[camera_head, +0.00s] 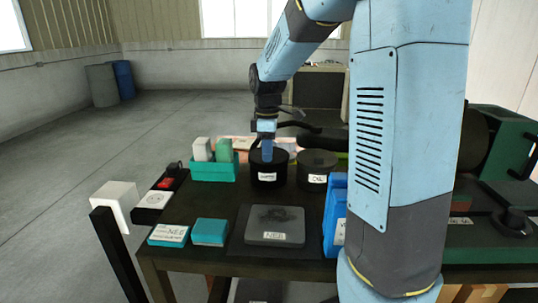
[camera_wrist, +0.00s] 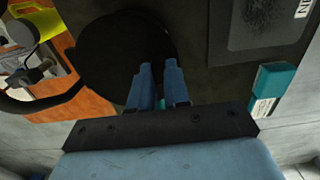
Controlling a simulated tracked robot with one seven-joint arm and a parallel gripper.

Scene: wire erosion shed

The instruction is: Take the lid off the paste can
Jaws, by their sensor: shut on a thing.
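A black round can (camera_head: 268,178) with a small white label stands on the dark bench in the head view; the label is too small to read surely. I take it as the paste can. My gripper (camera_head: 267,153) points down at its top, its blue fingers close together. In the wrist view the fingers (camera_wrist: 158,68) reach over the right part of a dark round lid (camera_wrist: 112,55). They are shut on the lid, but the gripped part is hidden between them. I cannot tell whether the lid sits on the can or is slightly raised.
A second dark can (camera_head: 318,160) stands close on the right. A teal bin (camera_head: 215,171) with bottles is on the left. A grey plate (camera_head: 275,238), teal boxes (camera_head: 209,232) and a blue upright holder (camera_head: 335,210) are in front. Green machinery (camera_head: 495,150) is at right.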

